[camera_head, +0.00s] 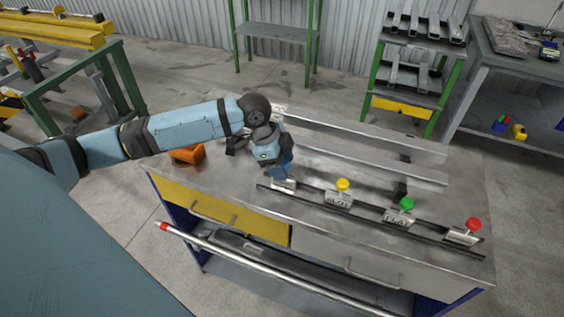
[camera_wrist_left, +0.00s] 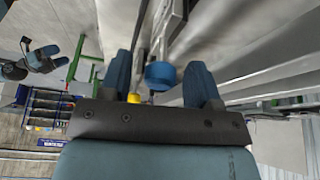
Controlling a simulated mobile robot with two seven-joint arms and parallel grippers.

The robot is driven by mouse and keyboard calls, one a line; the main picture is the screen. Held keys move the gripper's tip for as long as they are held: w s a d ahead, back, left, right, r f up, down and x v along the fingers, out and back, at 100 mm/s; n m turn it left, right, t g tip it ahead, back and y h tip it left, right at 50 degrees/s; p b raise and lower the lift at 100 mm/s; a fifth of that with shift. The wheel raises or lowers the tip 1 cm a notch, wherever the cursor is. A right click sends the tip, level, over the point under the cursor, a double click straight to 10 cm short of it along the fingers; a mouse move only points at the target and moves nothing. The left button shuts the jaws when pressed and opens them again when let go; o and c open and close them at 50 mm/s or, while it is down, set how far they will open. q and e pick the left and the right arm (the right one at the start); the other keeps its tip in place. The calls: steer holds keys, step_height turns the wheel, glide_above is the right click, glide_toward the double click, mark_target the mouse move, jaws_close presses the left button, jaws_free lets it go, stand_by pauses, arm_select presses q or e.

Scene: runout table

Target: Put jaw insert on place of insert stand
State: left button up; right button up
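Several metal jaw inserts with coloured knobs stand in a row along the dark rails of the insert stand (camera_head: 315,205) on the table. One has a yellow knob (camera_head: 342,185), one a green knob (camera_head: 407,204), one a red knob (camera_head: 473,224). At the row's left end is a metal insert (camera_head: 284,186), partly hidden under my left gripper (camera_head: 284,174). In the left wrist view a blue knob (camera_wrist_left: 160,75) shows between the two blue fingers, with a gap on each side. The left gripper is open.
Long metal rails (camera_head: 350,144) run along the back of the table (camera_head: 225,185). An orange block (camera_head: 188,155) lies at its left, near my left arm. A silver bar (camera_head: 260,256) runs along the front. Shelves stand behind.

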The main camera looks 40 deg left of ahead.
arm_select(q)
steer(key=shift+r, duration=0.25)
steer(key=v, duration=1.1)
steer(key=shift+s+a+r, duration=0.15)
steer(key=shift+a+r, duration=0.1)
steer(key=shift+r, duration=0.1)
